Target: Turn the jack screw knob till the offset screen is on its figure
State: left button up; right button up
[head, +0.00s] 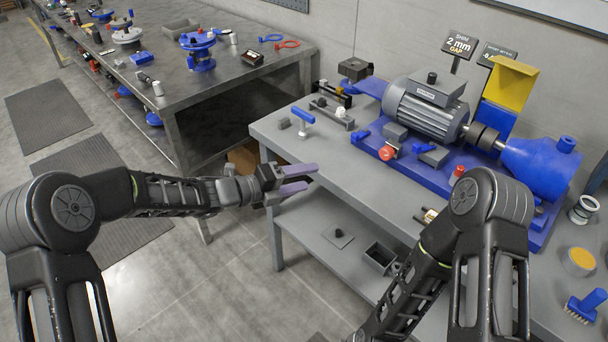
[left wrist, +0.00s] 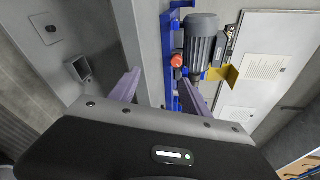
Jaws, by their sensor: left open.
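A grey motor (head: 425,108) sits on a long blue base on the grey bench. A red knob (head: 387,153) is at the near side of the base, and a second red knob (head: 459,171) is further right. A dark offset screen (head: 497,53) stands behind the motor; its figure is too small to read surely. My left gripper (head: 308,179) is open and empty over the bench's left edge, apart from the knobs. In the left wrist view, the red knob (left wrist: 178,61) shows near the right finger. My right arm reaches down at the right; its gripper is not visible.
A shim sign (head: 459,44) reads 2 mm gap. A yellow guard (head: 512,82) stands raised behind the coupling. A blue-handled tool (head: 303,116) and a rack lie at the bench's left. A brush (head: 586,305) lies at the right. The front left bench top is clear.

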pick_arm(q)
jog(key=s+a+f+n+y, duration=0.3)
jog(key=s+f+n, duration=0.1)
jog(key=f+n, duration=0.6)
jog(key=s+a+f+n+y, duration=0.3)
jog(key=s+f+n, duration=0.2)
jog(key=f+n, duration=0.5)
jog(key=s+a+f+n+g+y, duration=0.1)
jog(key=s+a+f+n+g, duration=0.1)
jog(key=s+n, duration=0.3)
jog(key=s+a+f+n+g+y, duration=0.1)
jog(key=s+f+n, duration=0.4)
jog(key=s, duration=0.7)
jog(key=s+a+f+n+g+y, duration=0.1)
jog(key=s+a+f+n+g, duration=0.2)
jog(key=s, duration=0.6)
jog(key=shift+s+a+f+n+g, duration=0.35)
jog(key=shift+f+n, duration=0.2)
jog(key=shift+n, duration=0.55)
jog(key=shift+c, duration=0.3)
